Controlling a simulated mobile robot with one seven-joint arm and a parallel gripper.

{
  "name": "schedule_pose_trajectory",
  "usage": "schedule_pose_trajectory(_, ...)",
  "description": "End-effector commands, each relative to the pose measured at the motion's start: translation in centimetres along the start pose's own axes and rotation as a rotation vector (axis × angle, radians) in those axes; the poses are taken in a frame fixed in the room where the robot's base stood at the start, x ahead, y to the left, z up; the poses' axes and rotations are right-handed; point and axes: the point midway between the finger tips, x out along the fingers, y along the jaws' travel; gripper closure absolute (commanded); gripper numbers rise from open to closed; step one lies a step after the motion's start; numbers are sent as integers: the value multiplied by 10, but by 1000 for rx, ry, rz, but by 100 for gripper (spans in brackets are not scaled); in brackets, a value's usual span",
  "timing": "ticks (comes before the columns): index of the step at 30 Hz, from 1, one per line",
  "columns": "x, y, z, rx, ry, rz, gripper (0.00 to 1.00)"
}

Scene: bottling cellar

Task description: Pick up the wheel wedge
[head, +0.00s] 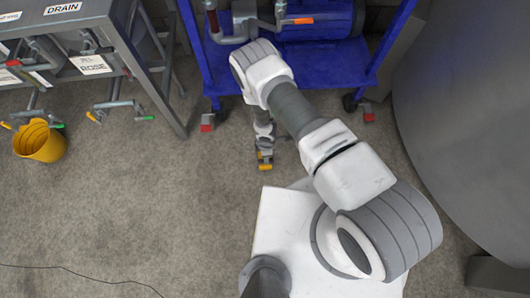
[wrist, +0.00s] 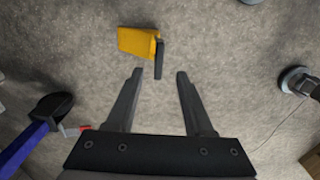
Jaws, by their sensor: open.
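The wheel wedge is a yellow block (wrist: 136,41) with a dark strip along its right side, lying on the concrete floor in the upper middle of the wrist view. In the head view a small yellow patch of it (head: 265,167) shows below the end of my arm. My gripper (wrist: 160,74) is open and empty, pointing down at the floor. My arm hides most of the gripper in the head view.
A blue cart (head: 290,55) on casters stands beyond my arm; a black caster (wrist: 50,107) is left in the wrist view. A grey bench with taps (head: 120,50) and a yellow bucket (head: 40,142) are at left. A large grey tank (head: 475,110) is right. Left floor is mostly clear.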

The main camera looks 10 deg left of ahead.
Motion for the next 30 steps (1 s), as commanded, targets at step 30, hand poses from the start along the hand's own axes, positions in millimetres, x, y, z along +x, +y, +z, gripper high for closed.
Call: schedule_pose_trajectory(30,74,2,-1,2,1,1,53)
